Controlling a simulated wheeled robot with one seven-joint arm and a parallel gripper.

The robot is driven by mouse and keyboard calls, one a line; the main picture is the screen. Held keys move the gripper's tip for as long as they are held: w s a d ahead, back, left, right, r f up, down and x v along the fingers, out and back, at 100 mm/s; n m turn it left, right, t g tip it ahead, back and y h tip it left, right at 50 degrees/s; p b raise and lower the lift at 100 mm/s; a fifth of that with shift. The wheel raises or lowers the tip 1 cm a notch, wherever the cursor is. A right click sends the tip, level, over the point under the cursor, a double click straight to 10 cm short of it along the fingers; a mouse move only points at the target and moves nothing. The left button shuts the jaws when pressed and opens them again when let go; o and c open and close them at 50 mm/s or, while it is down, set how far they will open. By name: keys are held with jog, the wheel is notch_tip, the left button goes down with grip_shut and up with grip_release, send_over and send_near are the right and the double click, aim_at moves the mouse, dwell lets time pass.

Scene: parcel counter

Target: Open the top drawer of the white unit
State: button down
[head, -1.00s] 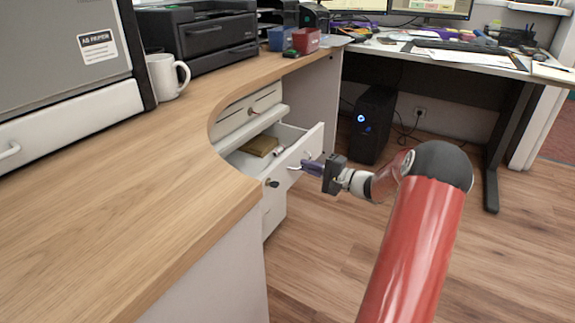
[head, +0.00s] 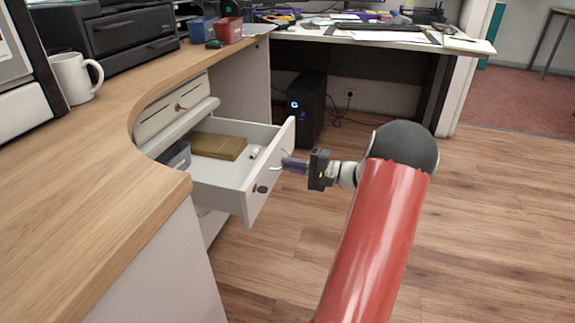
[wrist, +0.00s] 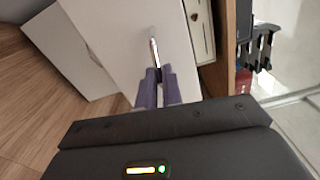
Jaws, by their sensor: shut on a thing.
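The white unit (head: 216,226) stands under the curved counter. One of its drawers (head: 232,196) is pulled well out, with its inside showing. In the wrist view the fingers (wrist: 158,77) meet around the near end of the handle (wrist: 154,48), against the white drawer front (wrist: 125,35). The part of the handle between the fingers is hidden.
A brown box (head: 217,146), a grey item (head: 176,155) and a small whitish item (head: 254,152) lie in the drawer. The wooden counter (head: 85,190) edge is close on the left. A black computer tower (head: 306,108) stands behind. The wood floor (head: 460,220) at right is free.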

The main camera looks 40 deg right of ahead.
jog(key=c, duration=1.6)
grip_release()
jog(key=shift+o, duration=0.2)
jog(key=v, duration=0.7)
jog(key=shift+s+d, duration=0.2)
jog(key=shift+s, duration=0.15)
